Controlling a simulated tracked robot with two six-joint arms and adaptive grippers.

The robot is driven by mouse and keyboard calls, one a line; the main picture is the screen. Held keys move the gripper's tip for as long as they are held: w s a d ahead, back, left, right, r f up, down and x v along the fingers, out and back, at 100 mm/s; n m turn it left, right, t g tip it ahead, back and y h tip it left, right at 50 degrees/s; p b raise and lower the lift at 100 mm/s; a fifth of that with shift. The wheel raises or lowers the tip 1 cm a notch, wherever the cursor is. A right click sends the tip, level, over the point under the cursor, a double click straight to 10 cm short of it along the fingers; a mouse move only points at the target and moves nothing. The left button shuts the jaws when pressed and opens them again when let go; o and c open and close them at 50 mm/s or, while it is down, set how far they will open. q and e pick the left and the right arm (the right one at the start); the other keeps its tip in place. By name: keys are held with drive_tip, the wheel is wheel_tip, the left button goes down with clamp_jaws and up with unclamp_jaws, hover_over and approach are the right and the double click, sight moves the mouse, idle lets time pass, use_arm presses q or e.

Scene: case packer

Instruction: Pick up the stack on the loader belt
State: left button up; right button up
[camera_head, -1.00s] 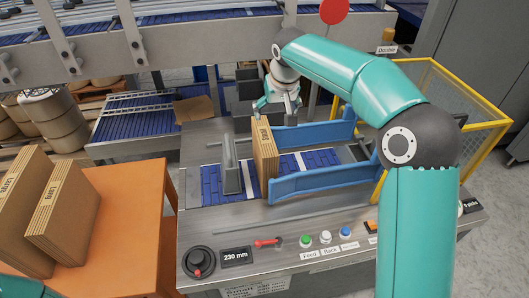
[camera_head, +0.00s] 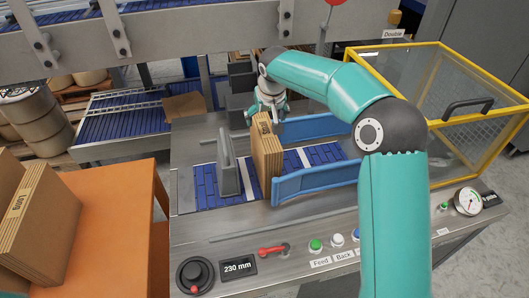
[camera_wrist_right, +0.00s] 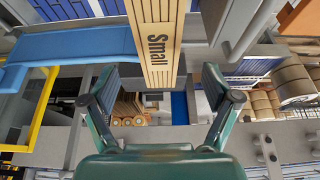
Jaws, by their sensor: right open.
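The stack (camera_head: 266,152) is several flat brown cardboard pieces standing upright on the blue loader belt (camera_head: 207,187). It stands between a grey upright plate (camera_head: 229,165) on its left and blue guide rails on its right. My right gripper (camera_head: 268,112) is at the stack's far top end. In the right wrist view the open fingers (camera_wrist_right: 157,80) are either side of the end of the stack (camera_wrist_right: 158,40), which bears the word "Small". Gaps show between each finger and the stack. The left gripper is out of view.
An orange table (camera_head: 115,230) at left holds more cardboard stacks (camera_head: 45,225). Blue rails (camera_head: 310,183) flank the belt's right part. A yellow-framed guard (camera_head: 465,125) stands at right. The front panel has a red lever (camera_head: 273,251), buttons and a "230 mm" display (camera_head: 238,266).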

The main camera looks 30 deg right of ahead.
sight(265, 128)
drive_tip(key=x, duration=0.4)
drive_tip(key=shift+f, duration=0.15)
drive_tip(key=p+x, duration=0.2)
drive_tip(key=x, duration=0.2)
drive_tip(key=shift+w+d+f, duration=0.1)
drive_tip(key=shift+f, duration=0.2)
drive_tip(key=shift+w+f, duration=0.1)
drive_tip(key=shift+f, duration=0.2)
drive_tip(key=shift+f+b, duration=0.2)
drive_tip(key=shift+b, duration=0.1)
clamp_jaws()
idle(0.5)
